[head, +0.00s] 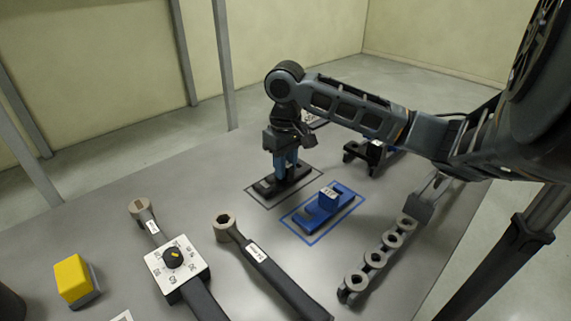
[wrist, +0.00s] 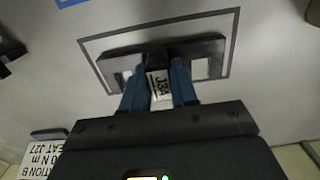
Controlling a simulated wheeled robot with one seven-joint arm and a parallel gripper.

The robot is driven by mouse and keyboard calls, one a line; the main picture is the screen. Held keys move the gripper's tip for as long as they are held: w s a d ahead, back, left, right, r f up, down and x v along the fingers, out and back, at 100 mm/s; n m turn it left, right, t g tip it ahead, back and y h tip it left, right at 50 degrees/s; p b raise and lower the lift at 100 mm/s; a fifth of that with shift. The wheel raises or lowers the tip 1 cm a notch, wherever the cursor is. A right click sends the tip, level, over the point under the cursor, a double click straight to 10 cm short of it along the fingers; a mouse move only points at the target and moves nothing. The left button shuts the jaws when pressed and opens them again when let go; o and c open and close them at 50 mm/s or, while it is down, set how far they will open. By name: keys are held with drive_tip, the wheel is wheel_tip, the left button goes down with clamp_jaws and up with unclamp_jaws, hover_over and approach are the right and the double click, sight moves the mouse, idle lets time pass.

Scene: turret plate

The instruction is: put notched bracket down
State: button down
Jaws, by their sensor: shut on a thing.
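The notched bracket, a black part with a flat base (head: 268,187), is between the blue fingers of my gripper (head: 287,163). In the wrist view the bracket (wrist: 118,65) shows its long dark base and a white label that seems to read J34. My gripper (wrist: 157,68) is shut on its upright middle part. The bracket is within a dark outlined rectangle (head: 262,206) on the grey table. Its base looks level and at or very close to the surface; I cannot tell if it touches. The fingers hide part of it.
A blue bracket (head: 324,209) stands in a blue outline just right and nearer. A black notched part (head: 362,152) is behind to the right. Wrenches (head: 260,262), a dial box (head: 176,262), a yellow block (head: 73,277) and a ring rack (head: 375,258) occupy the front.

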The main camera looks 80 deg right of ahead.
drive_tip(key=shift+f, duration=0.2)
drive_tip(key=c, duration=0.9)
unclamp_jaws()
drive_tip(key=shift+r, duration=0.1)
wheel_tip(320, 180, up, 12)
drive_tip(key=shift+r, duration=0.15)
